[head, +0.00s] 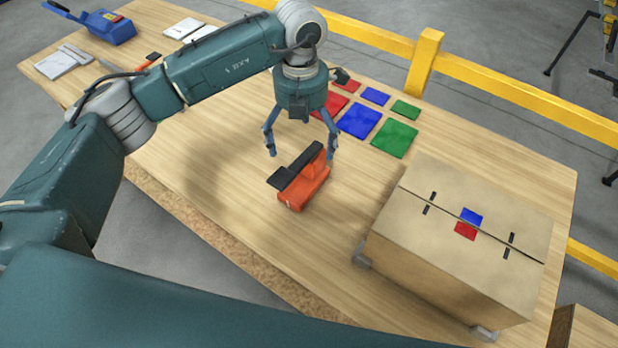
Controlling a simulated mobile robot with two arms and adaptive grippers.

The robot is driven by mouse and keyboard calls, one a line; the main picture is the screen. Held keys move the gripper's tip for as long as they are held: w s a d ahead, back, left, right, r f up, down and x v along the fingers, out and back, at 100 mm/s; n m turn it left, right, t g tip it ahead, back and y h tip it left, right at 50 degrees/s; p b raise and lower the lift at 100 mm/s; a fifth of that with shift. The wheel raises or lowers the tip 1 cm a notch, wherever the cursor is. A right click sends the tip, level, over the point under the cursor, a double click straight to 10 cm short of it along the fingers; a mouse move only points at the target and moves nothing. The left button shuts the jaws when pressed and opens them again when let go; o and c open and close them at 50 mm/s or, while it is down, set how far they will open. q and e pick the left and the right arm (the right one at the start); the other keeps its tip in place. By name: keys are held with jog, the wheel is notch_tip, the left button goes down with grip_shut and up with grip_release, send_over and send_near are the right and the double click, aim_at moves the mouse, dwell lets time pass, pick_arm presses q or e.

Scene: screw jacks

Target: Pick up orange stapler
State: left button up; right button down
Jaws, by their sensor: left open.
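The orange stapler (303,192) lies on the wooden table, with a black bar along its upper left side. My left gripper (302,150) points down at the stapler's far end. Its two fingers are spread wide, one on the left and one on the right of that end. The right finger looks close to the orange body; I cannot tell whether it touches. Nothing is held. My right gripper is not in view.
A closed cardboard box (462,240) stands on the table at the right. Red, blue and green squares (360,121) lie behind the gripper. A blue tool (105,28) and pale blocks (63,62) sit at the far left. A yellow rail (510,92) runs behind the table.

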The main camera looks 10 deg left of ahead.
pick_arm(q)
jog(key=shift+w+a+f+b, duration=0.15)
jog(key=shift+f+b, duration=0.2)
jog(key=shift+f, duration=0.7)
jog(key=p, duration=0.2)
send_over(303, 174)
jog(key=w, duration=0.1)
notch_tip(303, 174, down, 5)
jog(key=shift+a+r, duration=0.1)
jog(key=shift+f, duration=0.3)
jog(key=f+p, duration=0.1)
jog(key=f, duration=0.2)
jog(key=f+p, duration=0.1)
jog(key=shift+s+f+p, duration=0.2)
jog(key=shift+s+p, duration=0.1)
jog(key=shift+w+f, duration=0.1)
jog(key=shift+f, duration=0.15)
jog(key=c, duration=2.1)
jog(key=shift+o, duration=0.2)
jog(key=shift+w+r, duration=0.1)
jog(key=shift+r, duration=0.05)
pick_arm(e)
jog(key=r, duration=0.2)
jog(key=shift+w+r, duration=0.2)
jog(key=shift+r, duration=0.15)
